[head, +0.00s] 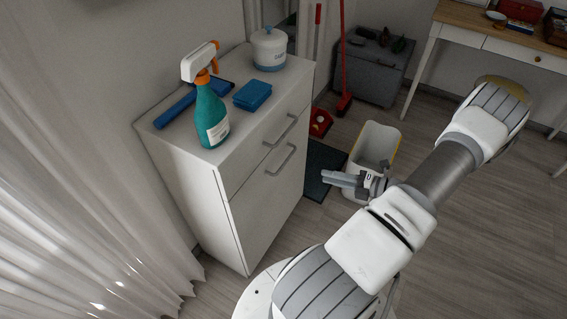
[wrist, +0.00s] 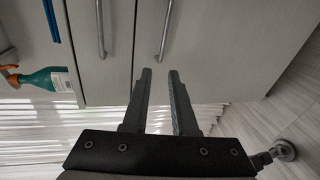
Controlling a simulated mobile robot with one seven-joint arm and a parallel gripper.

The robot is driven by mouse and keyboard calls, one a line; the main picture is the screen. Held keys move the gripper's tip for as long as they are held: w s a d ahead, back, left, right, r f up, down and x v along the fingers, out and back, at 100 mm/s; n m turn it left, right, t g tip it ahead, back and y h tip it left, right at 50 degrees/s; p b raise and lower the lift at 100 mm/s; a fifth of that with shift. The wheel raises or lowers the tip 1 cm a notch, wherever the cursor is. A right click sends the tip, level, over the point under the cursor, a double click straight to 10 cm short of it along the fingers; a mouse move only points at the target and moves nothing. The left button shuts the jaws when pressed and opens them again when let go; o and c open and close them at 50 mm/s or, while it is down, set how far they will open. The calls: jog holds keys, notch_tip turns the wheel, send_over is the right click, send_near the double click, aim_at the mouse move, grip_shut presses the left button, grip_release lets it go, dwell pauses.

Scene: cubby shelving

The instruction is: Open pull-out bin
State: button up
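The white cabinet (head: 190,190) stands against the left wall. Its front has an upper drawer (head: 262,146) and a taller lower front (head: 268,205), each with a metal bar handle; both fronts look flush. The lower handle (head: 281,161) also shows in the wrist view (wrist: 166,32), beside the upper handle (wrist: 100,30). My gripper (head: 325,177) is in front of the cabinet, right of the lower handle and apart from it. In the wrist view my gripper (wrist: 160,72) has its two fingers spread with an empty gap between them, pointing toward the lower handle.
A spray bottle (head: 210,112), blue sponge (head: 252,95) and white canister (head: 268,50) stand on the cabinet top. A dark mat (head: 318,168), a white open bin (head: 372,147) and a red broom (head: 343,60) are beyond. The floor before the cabinet is mostly clear.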

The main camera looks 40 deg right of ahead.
jog(key=m, duration=0.1)
jog(key=h+b, duration=0.1)
jog(key=b, duration=0.2)
send_near(284, 163)
jog(key=shift+t, duration=0.3)
jog(key=x, duration=0.6)
jog(key=f+x, duration=0.1)
jog(key=x, duration=0.3)
jog(key=shift+s+a, duration=0.1)
jog(key=shift+s, duration=0.05)
jog(key=shift+c, duration=0.3)
grip_shut()
